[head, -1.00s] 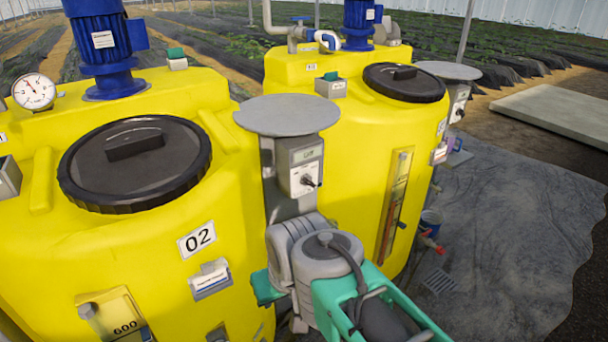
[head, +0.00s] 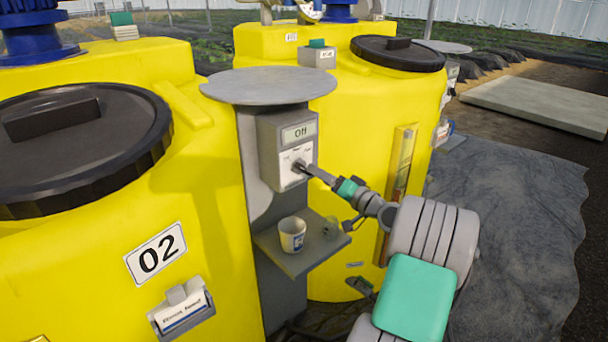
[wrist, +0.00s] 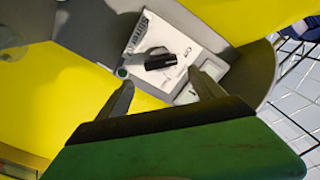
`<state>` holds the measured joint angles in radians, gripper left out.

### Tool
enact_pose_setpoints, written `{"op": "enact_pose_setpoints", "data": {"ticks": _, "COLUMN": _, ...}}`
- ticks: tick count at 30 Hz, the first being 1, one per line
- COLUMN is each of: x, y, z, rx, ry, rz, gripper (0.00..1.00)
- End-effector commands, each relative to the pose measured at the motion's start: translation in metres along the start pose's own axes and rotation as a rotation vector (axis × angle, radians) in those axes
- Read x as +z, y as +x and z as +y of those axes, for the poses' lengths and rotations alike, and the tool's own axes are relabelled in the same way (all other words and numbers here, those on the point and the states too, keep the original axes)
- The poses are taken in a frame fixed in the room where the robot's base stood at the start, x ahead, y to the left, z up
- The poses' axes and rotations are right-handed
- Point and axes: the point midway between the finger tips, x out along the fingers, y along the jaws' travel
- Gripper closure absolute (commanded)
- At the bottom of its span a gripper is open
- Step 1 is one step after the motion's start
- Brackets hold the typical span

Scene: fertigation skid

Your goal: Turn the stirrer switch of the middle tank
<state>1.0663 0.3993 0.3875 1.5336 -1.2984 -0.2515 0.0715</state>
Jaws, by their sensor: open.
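The stirrer switch box (head: 287,150) is grey and sits on a post beside the yellow tank labelled 02 (head: 205,210). Its small display reads "Off". Its black knob (wrist: 160,62) shows in the wrist view on a white label panel. My gripper (head: 308,170) is at the box's front in the head view, its tip close to the knob and partly hiding it. In the wrist view my gripper (wrist: 161,79) is open, with one finger on each side just below the knob. I cannot tell whether a finger touches it.
A round grey plate (head: 268,86) caps the post above the box. A small shelf (head: 300,262) below holds a white cup (head: 292,235). Another yellow tank (head: 345,110) stands close behind my arm. Dark floor (head: 500,200) lies open at right.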

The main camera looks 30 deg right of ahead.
Motion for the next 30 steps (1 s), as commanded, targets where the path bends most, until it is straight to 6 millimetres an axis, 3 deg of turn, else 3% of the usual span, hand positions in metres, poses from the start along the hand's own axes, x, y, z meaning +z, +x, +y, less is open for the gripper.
{"op": "enact_pose_setpoints", "data": {"ticks": 6, "x": 0.002, "y": 0.046, "z": -0.005, "rx": -0.006, "ry": -0.002, "rz": -0.009, "gripper": 0.23}}
{"op": "enact_pose_setpoints", "data": {"ticks": 10, "x": 0.002, "y": 0.061, "z": -0.004, "rx": -0.003, "ry": -0.001, "rz": -0.008, "gripper": 0.23}}
{"op": "enact_pose_setpoints", "data": {"ticks": 19, "x": 0.002, "y": 0.064, "z": -0.002, "rx": 0.0, "ry": -0.002, "rz": -0.005, "gripper": 0.24}}
{"op": "enact_pose_setpoints", "data": {"ticks": 30, "x": 0.001, "y": 0.064, "z": -0.002, "rx": 0.001, "ry": -0.002, "rz": -0.005, "gripper": 0.54}}
